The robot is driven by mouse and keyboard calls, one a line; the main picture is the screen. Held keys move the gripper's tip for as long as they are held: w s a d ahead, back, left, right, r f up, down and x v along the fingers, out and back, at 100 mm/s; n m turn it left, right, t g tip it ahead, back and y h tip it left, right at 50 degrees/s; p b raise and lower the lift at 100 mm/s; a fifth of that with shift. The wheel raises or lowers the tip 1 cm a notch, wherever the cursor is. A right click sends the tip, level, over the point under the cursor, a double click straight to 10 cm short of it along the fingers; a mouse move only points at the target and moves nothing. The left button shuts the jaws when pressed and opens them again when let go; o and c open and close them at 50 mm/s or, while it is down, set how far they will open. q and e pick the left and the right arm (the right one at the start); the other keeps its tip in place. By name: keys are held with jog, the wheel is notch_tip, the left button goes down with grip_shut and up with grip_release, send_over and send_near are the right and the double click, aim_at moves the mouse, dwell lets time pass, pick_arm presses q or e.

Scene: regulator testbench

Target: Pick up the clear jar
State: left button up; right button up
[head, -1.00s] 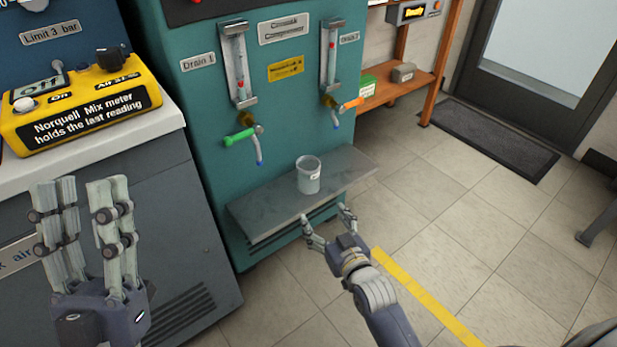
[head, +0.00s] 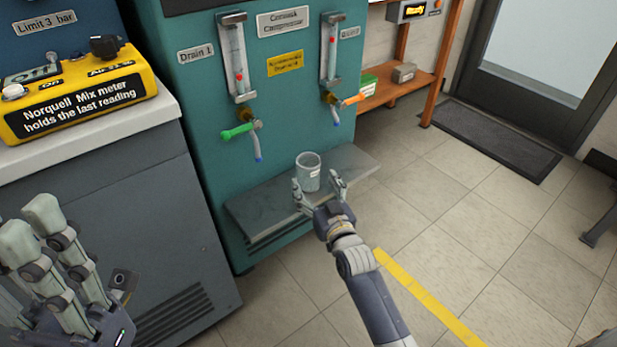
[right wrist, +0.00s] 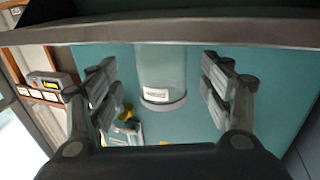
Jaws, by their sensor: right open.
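The clear jar (head: 308,172) stands upright on the grey metal shelf of the teal cabinet, with a small white label on its side. My right gripper (head: 320,190) is open, with its fingertips at the near side of the jar, one to the left and one to the right. In the right wrist view the jar (right wrist: 162,72) shows between the two open fingers (right wrist: 160,88), with gaps on both sides. My left gripper (head: 45,250) is at the lower left, away from the jar; its finger opening is not clear from this angle.
The shelf (head: 262,205) is otherwise bare. Above it hang a drain valve with a green handle (head: 237,131) and one with an orange handle (head: 354,99). A yellow meter (head: 80,95) sits on the left counter. The floor at right is open.

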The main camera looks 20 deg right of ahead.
aim_at(313, 181)
jog(key=shift+w+a+b, duration=0.15)
jog(key=shift+w+b, duration=0.95)
jog(key=shift+w, duration=1.1)
jog(key=shift+c, duration=0.4)
jog(key=shift+r, duration=0.1)
jog(key=c, duration=1.1)
